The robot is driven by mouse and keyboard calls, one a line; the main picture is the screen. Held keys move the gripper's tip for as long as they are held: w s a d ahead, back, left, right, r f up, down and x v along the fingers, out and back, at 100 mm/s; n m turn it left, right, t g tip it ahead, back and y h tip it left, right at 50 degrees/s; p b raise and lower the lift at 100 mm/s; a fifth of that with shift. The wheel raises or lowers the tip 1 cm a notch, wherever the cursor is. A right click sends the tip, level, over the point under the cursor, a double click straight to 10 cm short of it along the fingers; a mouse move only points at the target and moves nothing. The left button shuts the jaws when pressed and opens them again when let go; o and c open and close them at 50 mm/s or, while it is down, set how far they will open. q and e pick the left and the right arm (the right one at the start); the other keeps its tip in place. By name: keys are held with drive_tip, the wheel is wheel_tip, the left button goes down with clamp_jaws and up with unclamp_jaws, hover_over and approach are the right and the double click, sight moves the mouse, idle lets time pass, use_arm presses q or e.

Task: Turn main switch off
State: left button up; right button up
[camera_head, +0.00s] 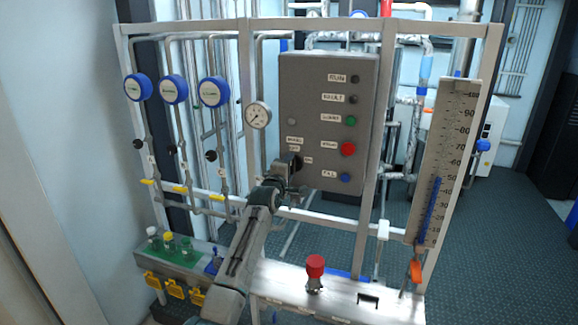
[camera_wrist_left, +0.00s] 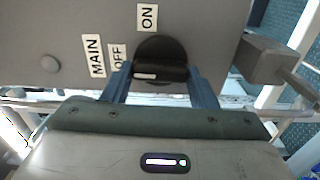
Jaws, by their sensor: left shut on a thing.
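The main switch is a round black knob (camera_wrist_left: 160,60) with a raised handle on the grey control box (camera_head: 318,122). In the left wrist view the handle lies crosswise, its white mark at the left end, on the side of the OFF label (camera_wrist_left: 117,65). The ON label (camera_wrist_left: 148,17) is above the knob, and the MAIN label (camera_wrist_left: 93,56) is further left. My left gripper (camera_wrist_left: 161,88) is shut on the knob, one finger at each side. In the head view the left gripper (camera_head: 291,172) covers most of the switch. My right gripper is out of view.
The box also carries a green button (camera_head: 350,121), a red button (camera_head: 348,149) and a blue button (camera_head: 345,177). A gauge (camera_head: 258,114) is left of it. A red-capped valve (camera_head: 315,267) stands on the ledge below. A scaled column (camera_head: 445,165) is at the right.

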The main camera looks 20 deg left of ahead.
use_arm(q)
drive_tip(key=shift+n, duration=0.3)
drive_tip(key=o, duration=1)
drive_tip(key=shift+s+a+b, duration=0.15)
drive_tip(key=shift+s+b, duration=0.85)
drive_tip(key=shift+s, duration=1.7)
drive_tip(key=shift+s+a+b, duration=0.1)
drive_tip(key=shift+s+b, duration=0.85)
drive_tip(key=shift+s, duration=1.75)
